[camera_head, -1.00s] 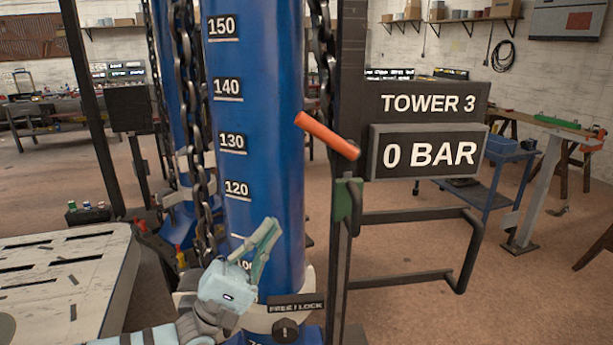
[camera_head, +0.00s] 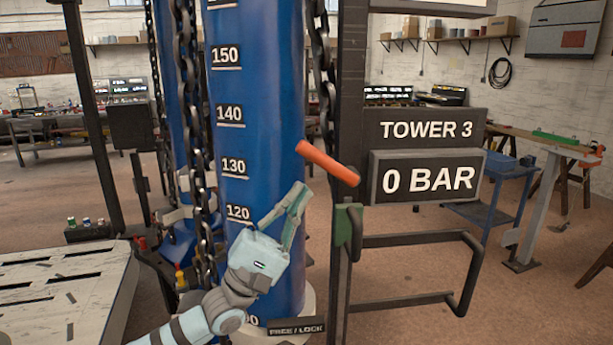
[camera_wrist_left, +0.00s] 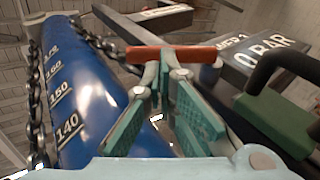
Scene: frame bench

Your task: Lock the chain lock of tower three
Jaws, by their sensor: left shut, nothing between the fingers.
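Tower three is a blue cylinder (camera_head: 262,150) with a white number scale and hanging dark chains (camera_head: 190,130). Its FREE / LOCK plate (camera_head: 297,329) is at the bottom edge of the head view; the knob below it is out of frame. My left gripper (camera_head: 298,192) is shut and empty, raised in front of the cylinder near the 120 mark, above the plate. In the left wrist view its fingers (camera_wrist_left: 166,76) appear just below an orange-red lever handle (camera_wrist_left: 170,53), with no clear contact. The handle (camera_head: 328,163) also shows in the head view. My right gripper is not in view.
A dark post carries a green block (camera_head: 343,228) and a black bar frame (camera_head: 415,240) right of the cylinder. The TOWER 3 sign (camera_head: 427,130) and 0 BAR display (camera_head: 428,180) stand above it. A pale slotted table (camera_head: 70,300) is at lower left.

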